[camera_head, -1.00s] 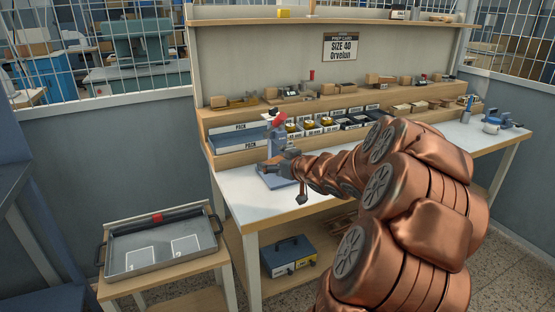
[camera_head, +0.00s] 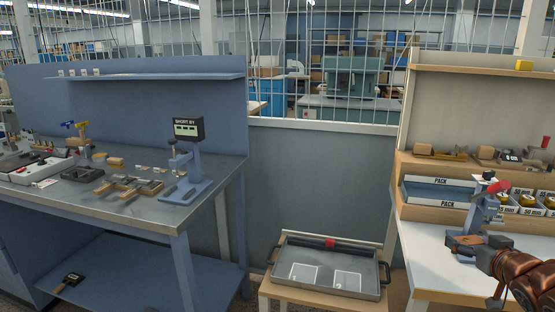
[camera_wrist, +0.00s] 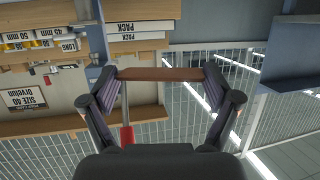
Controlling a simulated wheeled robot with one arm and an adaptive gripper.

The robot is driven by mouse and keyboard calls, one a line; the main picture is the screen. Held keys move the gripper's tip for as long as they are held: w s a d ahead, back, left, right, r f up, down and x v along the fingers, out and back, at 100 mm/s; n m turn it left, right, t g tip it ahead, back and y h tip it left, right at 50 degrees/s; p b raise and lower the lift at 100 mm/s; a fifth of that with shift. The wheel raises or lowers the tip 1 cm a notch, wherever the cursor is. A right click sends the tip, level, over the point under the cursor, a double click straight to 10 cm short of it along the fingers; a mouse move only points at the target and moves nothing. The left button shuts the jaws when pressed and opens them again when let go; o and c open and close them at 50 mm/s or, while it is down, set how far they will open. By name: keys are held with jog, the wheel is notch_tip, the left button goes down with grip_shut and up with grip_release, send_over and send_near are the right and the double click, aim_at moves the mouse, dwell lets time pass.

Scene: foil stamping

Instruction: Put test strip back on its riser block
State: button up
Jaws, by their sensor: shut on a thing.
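The test strip is a flat brown bar (camera_wrist: 160,74). In the wrist view it spans the gap between the two fingertips of my gripper (camera_wrist: 159,75), which is shut on it. In the head view my gripper (camera_head: 468,241) is at the lower right, in front of a grey-blue press with a red handle (camera_head: 482,208) on the white-topped bench. The strip is small there, in the reddish-brown patch at the fingers. I cannot tell which block is the riser block; small wooden blocks (camera_head: 115,161) lie on the left blue bench.
The left bench (camera_head: 150,207) carries a stand with a "SHORT BY" display (camera_head: 188,128), wooden fixtures (camera_head: 130,187) and trays. A low table holds a grey metal tray (camera_head: 330,283) between the benches. A blue PACK bin (camera_head: 436,192) stands behind the press.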

jog(key=w+a+f+n+y, duration=0.15)
jog(key=w+a, duration=0.35)
jog(key=a, duration=0.5)
jog(key=w+a+n+y, duration=0.25)
jog(key=w+a, duration=0.25)
jog(key=a, duration=0.5)
jog(key=w+a+f+n+y, duration=0.15)
jog(key=w+a, duration=0.35)
jog(key=a, duration=0.6)
notch_tip(320, 180, up, 13)
jog(key=p, duration=1.2)
jog(key=shift+f+y, duration=0.15)
jog(key=shift+y, duration=0.2)
jog(key=shift+w+d+f+m, duration=0.1)
jog(key=shift+w+m, duration=0.05)
jog(key=shift+m, duration=0.1)
